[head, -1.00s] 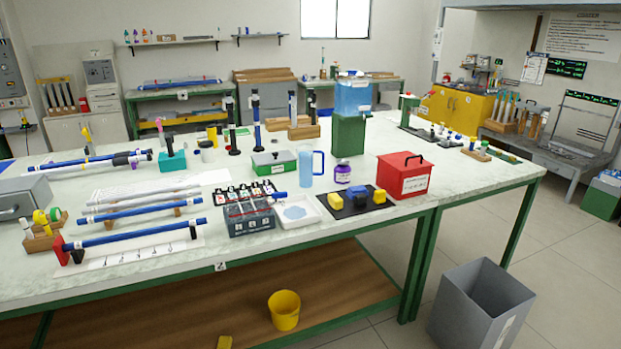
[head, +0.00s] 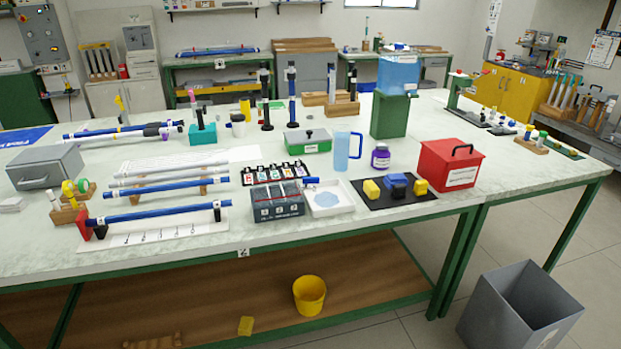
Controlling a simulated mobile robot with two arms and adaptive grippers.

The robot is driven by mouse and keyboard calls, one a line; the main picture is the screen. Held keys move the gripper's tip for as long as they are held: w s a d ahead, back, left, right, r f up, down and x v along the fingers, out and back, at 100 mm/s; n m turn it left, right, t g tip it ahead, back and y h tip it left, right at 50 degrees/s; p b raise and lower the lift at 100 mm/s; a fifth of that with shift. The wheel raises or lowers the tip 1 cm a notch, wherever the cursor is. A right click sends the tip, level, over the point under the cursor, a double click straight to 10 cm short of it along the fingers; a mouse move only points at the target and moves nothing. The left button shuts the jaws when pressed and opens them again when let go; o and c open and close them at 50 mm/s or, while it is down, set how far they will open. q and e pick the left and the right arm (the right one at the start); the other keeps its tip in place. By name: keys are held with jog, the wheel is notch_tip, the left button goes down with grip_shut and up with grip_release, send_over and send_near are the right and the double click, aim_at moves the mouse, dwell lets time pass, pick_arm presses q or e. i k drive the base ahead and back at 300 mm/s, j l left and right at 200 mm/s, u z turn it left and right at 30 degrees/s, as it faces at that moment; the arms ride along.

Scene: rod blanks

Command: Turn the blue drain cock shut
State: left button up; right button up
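A translucent blue water tank (head: 398,74) stands on a green stand (head: 390,116) toward the back of the long table. A small pale fitting (head: 412,94) shows low on the tank's right side, at the top of the stand. It is too small to tell whether it is the blue drain cock or how its handle is turned. Neither of my grippers is in the head view.
A red box (head: 448,166), a blue mug (head: 342,150), a purple-labelled jar (head: 381,157) and a black mat (head: 368,197) with yellow and blue blocks lie in front of the stand. Blue rods fill the table's left. A grey bin (head: 520,308) stands on the floor at right.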

aim_at(316, 180)
jog(key=i+j, duration=0.2)
jog(key=j, duration=0.15)
jog(key=i+j+z, duration=0.1)
jog(key=j, duration=0.25)
jog(key=i+j, duration=0.3)
